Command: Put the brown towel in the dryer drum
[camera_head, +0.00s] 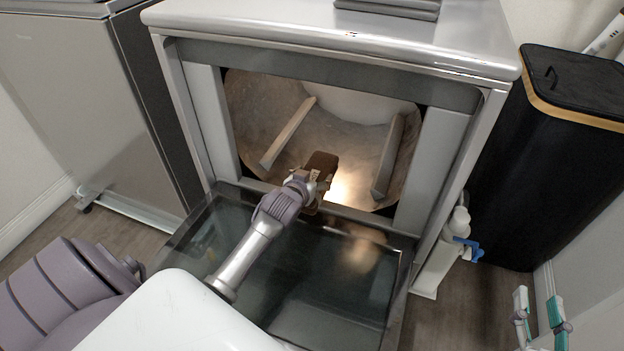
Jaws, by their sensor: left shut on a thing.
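The dryer (340,38) faces me with its glass door (330,285) folded down flat in front. The round metal drum (350,140) is open, with pale fins on its wall. My left gripper (318,178) is at the lower front of the drum opening, above the door's inner edge. It is shut on the brown towel (321,163), which shows as a small dark brown folded piece at the mouth of the drum. Part of the towel is hidden by the gripper. My right gripper is not in view.
Folded grey cloths (390,8) lie on the dryer's top. Another grey appliance (70,85) stands at the left. A black hamper (545,150), a white bottle (440,250) and teal-and-white items (540,318) are at the right. The drum looks otherwise empty.

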